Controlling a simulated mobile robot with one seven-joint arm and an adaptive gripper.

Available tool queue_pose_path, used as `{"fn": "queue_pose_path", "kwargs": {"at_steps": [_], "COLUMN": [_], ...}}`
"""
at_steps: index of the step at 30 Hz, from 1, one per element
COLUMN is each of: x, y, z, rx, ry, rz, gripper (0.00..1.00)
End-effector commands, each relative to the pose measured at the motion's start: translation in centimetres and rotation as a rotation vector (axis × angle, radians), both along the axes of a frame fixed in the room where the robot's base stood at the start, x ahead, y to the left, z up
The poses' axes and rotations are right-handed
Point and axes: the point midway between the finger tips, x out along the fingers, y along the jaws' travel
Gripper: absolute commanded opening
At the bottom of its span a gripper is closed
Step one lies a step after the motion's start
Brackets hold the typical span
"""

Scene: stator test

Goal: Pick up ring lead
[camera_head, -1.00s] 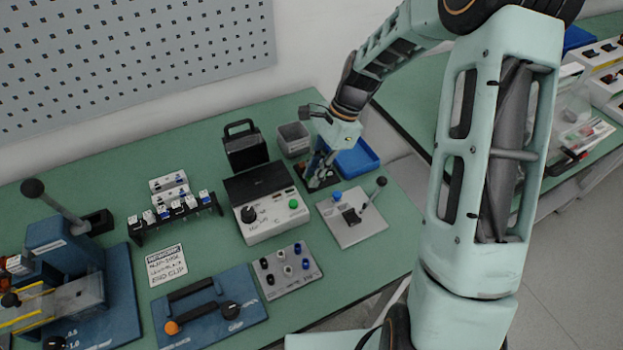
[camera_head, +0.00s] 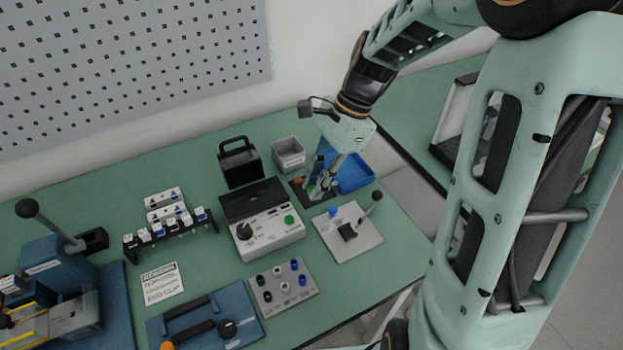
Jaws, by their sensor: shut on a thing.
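My gripper (camera_head: 322,183) points down over a small dark holder (camera_head: 301,194) on the green bench, between the control box and the blue tray. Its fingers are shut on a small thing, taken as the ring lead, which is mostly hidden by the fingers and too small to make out. A small orange-brown part shows at the left of the holder. I cannot tell whether the held thing is clear of the holder.
The blue tray (camera_head: 357,172) is just right of my gripper and a grey bin (camera_head: 289,154) stands behind it. A control box (camera_head: 268,230) is to the left. A grey lever plate (camera_head: 362,243) lies in front. A black-handled case (camera_head: 240,165) stands behind the control box.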

Motion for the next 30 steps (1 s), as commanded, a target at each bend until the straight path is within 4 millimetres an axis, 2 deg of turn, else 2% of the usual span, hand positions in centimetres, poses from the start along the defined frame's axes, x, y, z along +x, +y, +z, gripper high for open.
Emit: {"fn": "queue_pose_path", "kwargs": {"at_steps": [6,12,19,30], "x": [-3.5,-5.7,-6.9,-7.2], "y": [-0.5,-0.8,-1.0,-1.0], "z": [1.6,2.6,3.1,3.2], "rx": [-0.001,-0.001,0.0,0.0], "ry": [-0.002,-0.001,-0.001,0.0], "rz": [-0.002,0.0,-0.003,-0.001], "gripper": [0.0,0.0,0.0,0.0]}}
